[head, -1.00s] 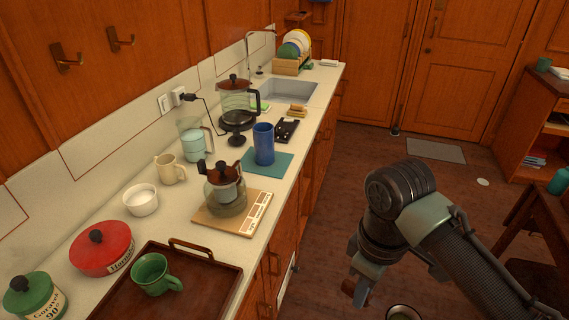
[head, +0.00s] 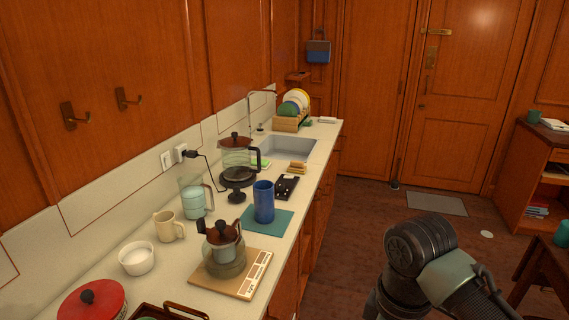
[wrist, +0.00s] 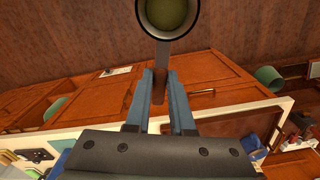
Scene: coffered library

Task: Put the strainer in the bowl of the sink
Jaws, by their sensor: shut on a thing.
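The strainer (wrist: 166,14) shows at the top of the wrist view, a round dark rim with a greenish inside, partly cut off by the frame. Its handle runs down between the two blue fingers of my gripper (wrist: 160,78), which are shut on it. The gripper and strainer are out of the head view, where only my arm shows at the lower right. The sink (head: 287,147) is a grey basin set into the far part of the counter. The part of its bowl that I see looks empty.
On the counter, a dish rack (head: 291,121) stands behind the sink. Open floor lies right of the counter.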

